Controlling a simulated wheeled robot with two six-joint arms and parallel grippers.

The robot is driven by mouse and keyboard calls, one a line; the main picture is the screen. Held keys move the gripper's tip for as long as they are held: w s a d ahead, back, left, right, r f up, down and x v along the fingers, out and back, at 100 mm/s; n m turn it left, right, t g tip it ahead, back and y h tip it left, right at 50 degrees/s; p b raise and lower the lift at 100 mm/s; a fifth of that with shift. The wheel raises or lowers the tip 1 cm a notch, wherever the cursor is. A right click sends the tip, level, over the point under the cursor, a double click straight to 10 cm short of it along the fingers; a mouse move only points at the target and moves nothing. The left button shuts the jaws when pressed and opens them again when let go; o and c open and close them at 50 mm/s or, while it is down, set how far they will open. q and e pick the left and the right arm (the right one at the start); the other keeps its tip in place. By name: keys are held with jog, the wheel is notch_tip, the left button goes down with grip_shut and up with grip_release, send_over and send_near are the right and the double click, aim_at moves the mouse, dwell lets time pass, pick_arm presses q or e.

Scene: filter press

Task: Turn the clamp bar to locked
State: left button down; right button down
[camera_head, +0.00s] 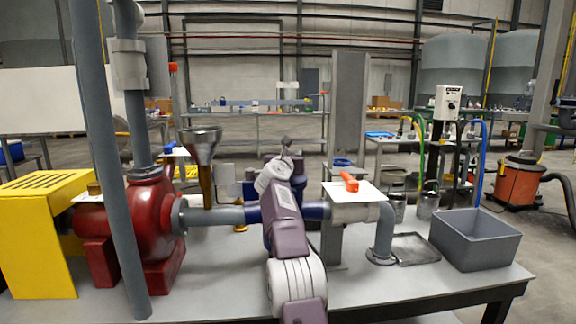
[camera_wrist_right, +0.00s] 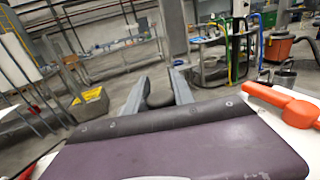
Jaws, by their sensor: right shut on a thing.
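My right gripper (camera_head: 287,147) is over the middle of the bench, in front of the blue press body (camera_head: 250,190). Its arm hides much of the press. In the right wrist view my right gripper (camera_wrist_right: 156,85) has its two grey fingers on either side of a dark round-ended piece, the clamp bar's end (camera_wrist_right: 160,98) as far as I can tell. The rest of the bar is hidden, so its angle cannot be read. My left gripper is not in view.
An orange valve handle (camera_head: 349,181) on a white plate is close to the right of my arm; it also shows in the wrist view (camera_wrist_right: 285,105). A red pump (camera_head: 145,225) and funnel (camera_head: 202,145) stand left. A grey bin (camera_head: 475,240) stands right.

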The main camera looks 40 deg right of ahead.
jog(key=shift+s+a+f+m+g+h, duration=0.2)
jog(key=shift+s+m+g+h, duration=0.25)
jog(key=shift+g, duration=0.25)
jog(key=c, duration=1.1)
grip_release()
jog(key=shift+s+r, duration=0.1)
jog(key=shift+o, duration=0.2)
jog(key=b+v, duration=0.3)
jog(key=shift+s+a, duration=0.1)
jog(key=shift+a, duration=0.15)
jog(key=b+v, duration=0.2)
jog(key=v, duration=0.3)
jog(key=shift+s+a, duration=0.2)
jog(key=shift+a, duration=0.05)
